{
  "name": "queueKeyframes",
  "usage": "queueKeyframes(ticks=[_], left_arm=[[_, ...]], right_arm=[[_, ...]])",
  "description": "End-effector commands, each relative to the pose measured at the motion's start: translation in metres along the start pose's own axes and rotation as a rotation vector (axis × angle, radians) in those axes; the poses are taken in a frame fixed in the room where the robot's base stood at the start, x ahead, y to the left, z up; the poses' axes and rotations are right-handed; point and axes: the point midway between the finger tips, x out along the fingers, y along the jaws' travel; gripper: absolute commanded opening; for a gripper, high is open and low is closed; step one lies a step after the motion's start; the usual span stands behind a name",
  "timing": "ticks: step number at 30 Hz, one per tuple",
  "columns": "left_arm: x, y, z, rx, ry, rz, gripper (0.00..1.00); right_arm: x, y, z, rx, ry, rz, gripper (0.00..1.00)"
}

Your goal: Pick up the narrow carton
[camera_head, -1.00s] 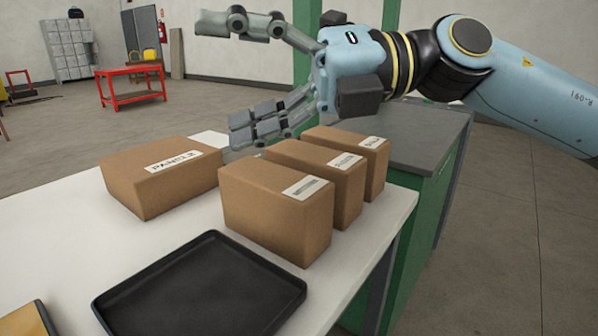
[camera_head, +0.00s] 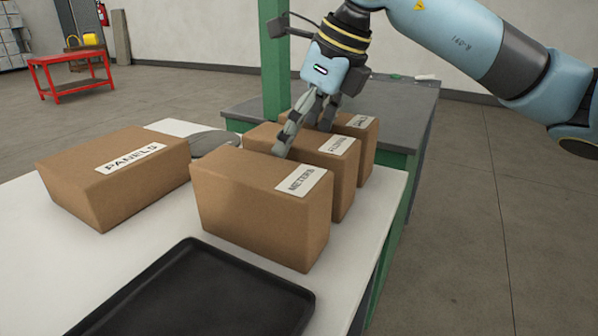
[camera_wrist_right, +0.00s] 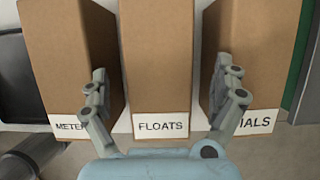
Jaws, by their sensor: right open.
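A brown carton labelled FLOATS (camera_head: 345,180) stands in the middle of a row of three on the white table. It is slimmer than the METERS carton (camera_head: 262,215) in front of it. The DIALS carton (camera_head: 368,150) stands behind it. My right gripper (camera_head: 304,136) is open and points down over the row. In the right wrist view the gripper (camera_wrist_right: 160,75) has one finger on each side of the FLOATS carton (camera_wrist_right: 160,60), overlapping the METERS and DIALS cartons in the picture. Contact cannot be told. My left gripper is not in view.
A wider PANELS carton (camera_head: 120,175) lies to the left of the row. A black tray (camera_head: 195,300) is in front on the table. A grey-topped green bench (camera_head: 415,115) stands behind. A red table (camera_head: 68,75) is far back left. Gaps between the row's cartons are narrow.

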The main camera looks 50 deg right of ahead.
Motion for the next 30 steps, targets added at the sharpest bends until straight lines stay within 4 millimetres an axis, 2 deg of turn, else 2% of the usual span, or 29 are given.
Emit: queueKeyframes(ticks=[6, 12, 14, 30], left_arm=[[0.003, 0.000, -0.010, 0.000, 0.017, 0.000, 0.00], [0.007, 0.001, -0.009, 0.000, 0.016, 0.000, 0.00], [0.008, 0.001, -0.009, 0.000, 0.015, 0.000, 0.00], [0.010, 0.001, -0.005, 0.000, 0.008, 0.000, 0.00]], right_arm=[[0.019, 0.002, 0.000, 0.004, 0.000, 0.005, 0.96], [0.049, 0.002, -0.001, 0.002, 0.001, 0.005, 0.96], [0.053, 0.001, -0.001, 0.002, 0.001, 0.003, 0.96], [0.056, 0.001, -0.001, -0.001, 0.000, 0.001, 0.96]])
